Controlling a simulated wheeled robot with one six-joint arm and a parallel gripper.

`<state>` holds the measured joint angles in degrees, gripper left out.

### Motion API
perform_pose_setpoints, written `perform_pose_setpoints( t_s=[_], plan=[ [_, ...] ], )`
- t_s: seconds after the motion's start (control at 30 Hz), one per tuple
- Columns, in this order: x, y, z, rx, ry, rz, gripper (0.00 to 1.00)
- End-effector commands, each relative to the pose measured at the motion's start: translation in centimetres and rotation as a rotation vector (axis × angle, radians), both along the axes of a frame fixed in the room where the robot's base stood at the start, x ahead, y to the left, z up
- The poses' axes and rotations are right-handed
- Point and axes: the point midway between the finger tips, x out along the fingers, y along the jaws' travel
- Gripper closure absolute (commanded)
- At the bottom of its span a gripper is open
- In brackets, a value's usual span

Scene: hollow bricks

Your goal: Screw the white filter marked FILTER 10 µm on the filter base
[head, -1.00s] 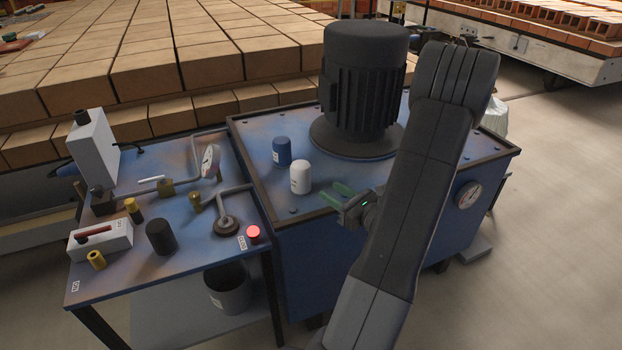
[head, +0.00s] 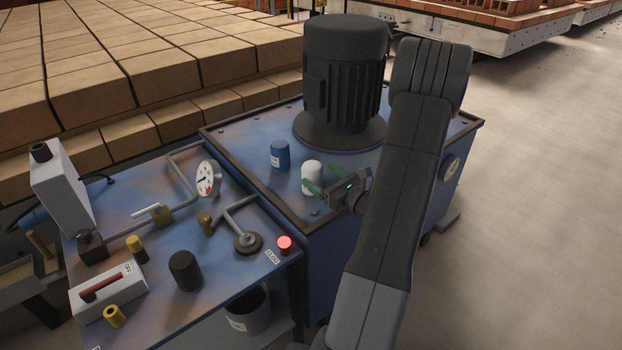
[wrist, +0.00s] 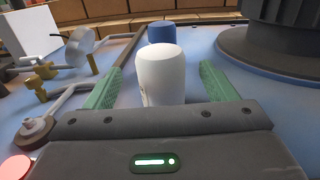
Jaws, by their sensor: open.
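The white filter (head: 312,176) stands upright on the blue tank top, in front of the motor. In the wrist view the white filter (wrist: 160,76) sits between the two green fingers of my gripper (wrist: 160,88), with a gap on each side. My gripper (head: 325,179) is open around it and not closed on it. The marking on the filter is too small to read. The filter base is probably the round dark fitting (head: 248,243) at the end of a pipe on the blue bench; it also shows in the wrist view (wrist: 37,130).
A blue filter (head: 280,155) stands just behind the white one. The big black motor (head: 345,80) rises behind. The bench holds a gauge (head: 208,178), a black cylinder (head: 185,270), a grey box (head: 108,290) and a lit red button (head: 284,243). Pipes cross the bench.

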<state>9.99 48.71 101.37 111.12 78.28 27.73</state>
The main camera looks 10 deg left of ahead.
Motion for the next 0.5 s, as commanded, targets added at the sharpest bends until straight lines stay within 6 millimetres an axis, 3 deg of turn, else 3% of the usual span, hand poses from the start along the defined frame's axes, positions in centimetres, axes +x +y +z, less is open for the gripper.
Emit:
perform_pose_setpoints(
  t_s=[0.5],
  plan=[
    [3.2,4.7,-0.6,0.001,-0.001,0.002,0.21]
  ],
)
